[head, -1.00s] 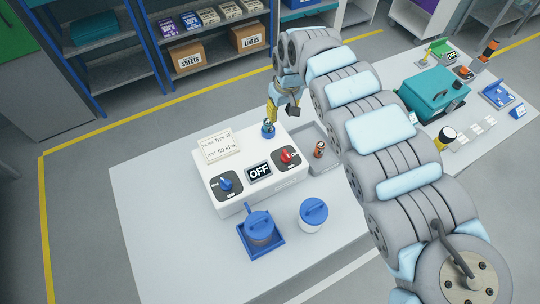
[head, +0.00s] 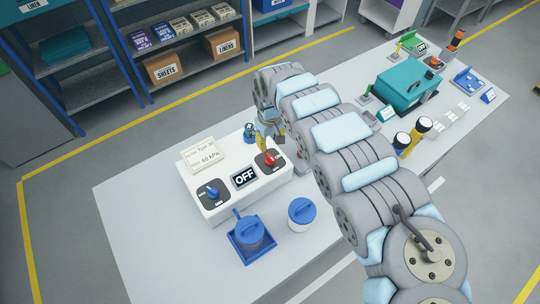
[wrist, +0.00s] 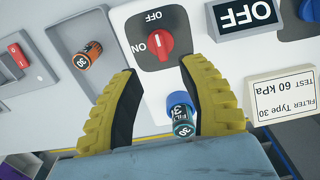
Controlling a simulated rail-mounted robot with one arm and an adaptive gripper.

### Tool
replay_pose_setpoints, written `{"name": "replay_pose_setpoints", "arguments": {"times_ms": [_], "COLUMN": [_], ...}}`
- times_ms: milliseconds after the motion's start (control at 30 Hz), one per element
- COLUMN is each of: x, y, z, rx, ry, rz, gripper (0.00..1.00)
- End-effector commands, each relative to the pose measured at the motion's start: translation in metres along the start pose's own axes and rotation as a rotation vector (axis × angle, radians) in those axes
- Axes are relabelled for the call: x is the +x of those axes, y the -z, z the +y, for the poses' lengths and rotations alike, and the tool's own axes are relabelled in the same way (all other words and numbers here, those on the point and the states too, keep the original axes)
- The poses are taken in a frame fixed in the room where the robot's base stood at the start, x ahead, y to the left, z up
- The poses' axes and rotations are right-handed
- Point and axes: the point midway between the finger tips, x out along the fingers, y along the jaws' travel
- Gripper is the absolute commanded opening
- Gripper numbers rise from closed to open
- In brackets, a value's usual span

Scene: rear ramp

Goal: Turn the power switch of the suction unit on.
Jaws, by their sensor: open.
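The suction unit (head: 215,208) is a white box on the table, with a display (head: 244,178) reading OFF. Its red power switch (head: 269,160) sits on a dark plate at the right end. In the wrist view the red switch (wrist: 154,42) shows between OFF and ON labels; its exact setting is hard to read. My gripper (head: 273,146) is just above and behind the switch. In the wrist view my gripper (wrist: 157,65) is open and empty, its yellow fingers wide apart, with the switch just beyond the tips. I cannot tell any contact.
A teal filter (wrist: 182,128) stands in a blue holder near the right finger. An orange filter (wrist: 88,55) lies in a grey tray (wrist: 62,35). A blue knob (head: 212,192), filter card (head: 203,155), blue-lidded jar (head: 302,213) and blue tray (head: 243,257) are nearby.

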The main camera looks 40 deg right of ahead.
Motion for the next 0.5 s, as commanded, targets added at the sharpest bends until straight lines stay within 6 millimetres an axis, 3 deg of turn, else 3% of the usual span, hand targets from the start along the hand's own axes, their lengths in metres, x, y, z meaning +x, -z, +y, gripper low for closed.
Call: {"name": "replay_pose_setpoints", "arguments": {"times_ms": [500], "x": [0.056], "y": [0.0], "z": [-0.002], "rx": [-0.001], "ry": [0.004], "rz": [0.0], "gripper": [0.41]}}
